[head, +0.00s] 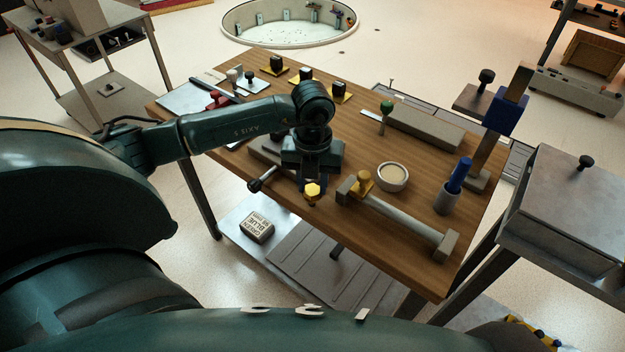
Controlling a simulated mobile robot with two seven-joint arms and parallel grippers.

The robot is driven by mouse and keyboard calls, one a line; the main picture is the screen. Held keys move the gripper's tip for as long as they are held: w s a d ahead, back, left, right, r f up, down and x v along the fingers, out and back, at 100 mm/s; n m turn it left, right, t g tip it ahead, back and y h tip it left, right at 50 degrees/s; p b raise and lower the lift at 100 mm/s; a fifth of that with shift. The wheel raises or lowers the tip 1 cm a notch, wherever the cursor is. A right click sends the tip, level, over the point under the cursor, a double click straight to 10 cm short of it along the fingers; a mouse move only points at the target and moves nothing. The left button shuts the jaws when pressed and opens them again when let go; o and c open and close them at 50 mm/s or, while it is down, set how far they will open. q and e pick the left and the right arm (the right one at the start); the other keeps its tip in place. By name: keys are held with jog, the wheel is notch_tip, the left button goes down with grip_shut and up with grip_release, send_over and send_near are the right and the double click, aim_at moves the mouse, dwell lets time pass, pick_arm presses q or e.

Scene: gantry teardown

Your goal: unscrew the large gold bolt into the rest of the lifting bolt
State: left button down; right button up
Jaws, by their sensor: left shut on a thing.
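My left gripper (313,184) points down over the front-left part of the wooden table. It is shut on a gold hex-headed bolt (313,193), whose head shows below the fingers. The fingers and wrist hide the rest of the bolt, and I cannot tell whether it still sits in a thread. A second gold piece (362,181) stands to the right, by the left end block of a grey bar (398,215). I cannot tell which piece is the rest of the lifting bolt. My right gripper is out of view.
The wooden table (420,271) also holds a round cream-filled bowl (393,177), a blue-handled tool in a grey cup (447,200), a long grey block (425,127) and several black knobs on yellow plates behind. A black-knobbed handle (262,180) sticks out left of the gripper.

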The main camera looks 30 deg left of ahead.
aim_at(313, 186)
pick_arm(q)
jog(key=shift+f, duration=0.35)
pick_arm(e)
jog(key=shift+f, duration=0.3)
pick_arm(q)
jog(key=shift+f+b, duration=0.5)
jog(key=shift+b, duration=0.1)
jog(key=shift+f+b, duration=0.3)
jog(key=shift+f, duration=0.1)
jog(key=shift+f+b, duration=0.35)
jog(key=shift+f, duration=0.05)
jog(key=c, duration=1.4)
grip_release()
jog(key=shift+r, duration=0.15)
jog(key=o, duration=0.4)
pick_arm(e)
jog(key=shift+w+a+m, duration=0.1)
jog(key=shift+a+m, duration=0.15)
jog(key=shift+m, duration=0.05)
pick_arm(q)
jog(key=shift+o, duration=0.2)
